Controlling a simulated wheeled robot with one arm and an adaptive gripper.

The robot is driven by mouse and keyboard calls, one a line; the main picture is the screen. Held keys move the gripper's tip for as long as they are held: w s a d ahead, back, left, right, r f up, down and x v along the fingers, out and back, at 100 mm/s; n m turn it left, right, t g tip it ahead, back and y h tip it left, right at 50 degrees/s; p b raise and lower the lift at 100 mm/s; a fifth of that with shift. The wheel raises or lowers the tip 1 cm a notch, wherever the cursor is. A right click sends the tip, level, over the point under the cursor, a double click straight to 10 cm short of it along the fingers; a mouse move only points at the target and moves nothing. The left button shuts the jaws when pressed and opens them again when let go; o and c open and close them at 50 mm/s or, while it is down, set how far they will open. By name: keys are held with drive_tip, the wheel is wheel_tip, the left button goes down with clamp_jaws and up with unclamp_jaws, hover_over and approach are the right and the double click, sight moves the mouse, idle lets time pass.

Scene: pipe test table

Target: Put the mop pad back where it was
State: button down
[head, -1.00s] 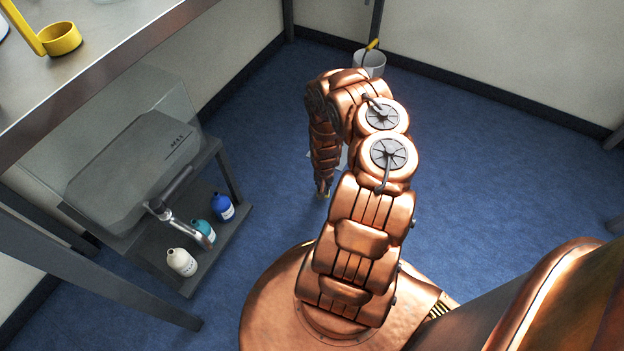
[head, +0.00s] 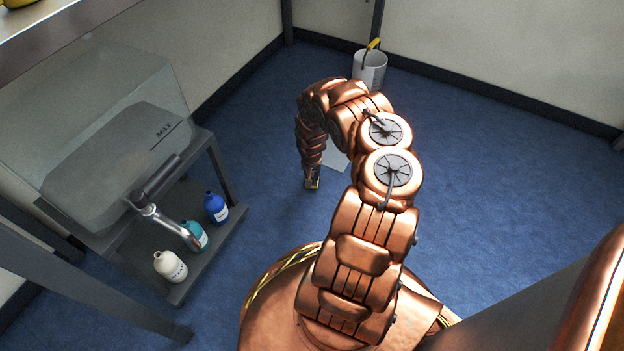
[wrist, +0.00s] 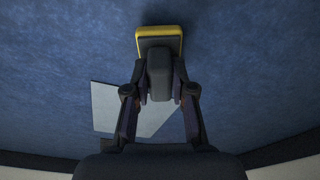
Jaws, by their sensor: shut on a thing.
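My gripper (wrist: 160,82) is shut on a small block with a dark grey raised grip and a yellow-edged base (wrist: 159,35), which I take to be the mop pad. In the head view my gripper (head: 313,183) hangs low over the blue floor, with a bit of yellow at its tip. A pale flat sheet (wrist: 107,106) lies on the floor behind the held block in the wrist view, partly hidden by my fingers. It also shows in the head view (head: 338,160), right of the gripper and partly behind my arm. I cannot tell whether the block touches the floor.
A white bucket (head: 371,66) with a yellow item stands at the back wall. Floor (head: 500,190) on the right is clear.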

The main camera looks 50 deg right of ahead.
drive_tip(key=shift+f, duration=0.4)
drive_tip(key=shift+f, duration=0.1)
drive_tip(key=shift+f, duration=0.15)
drive_tip(key=c, duration=1)
unclamp_jaws()
drive_tip(key=r+p, duration=0.3)
drive_tip(key=r, duration=0.1)
drive_tip(key=a+r+p, duration=0.1)
drive_tip(key=r+p, duration=0.2)
drive_tip(key=r, duration=0.1)
drive_tip(key=s+r+p, duration=0.1)
drive_tip(key=r+p, duration=0.2)
drive_tip(key=r, duration=0.1)
drive_tip(key=shift+s+a+r+p, duration=0.1)
drive_tip(key=shift+a+r+p, duration=0.05)
drive_tip(key=shift+a+p, duration=0.15)
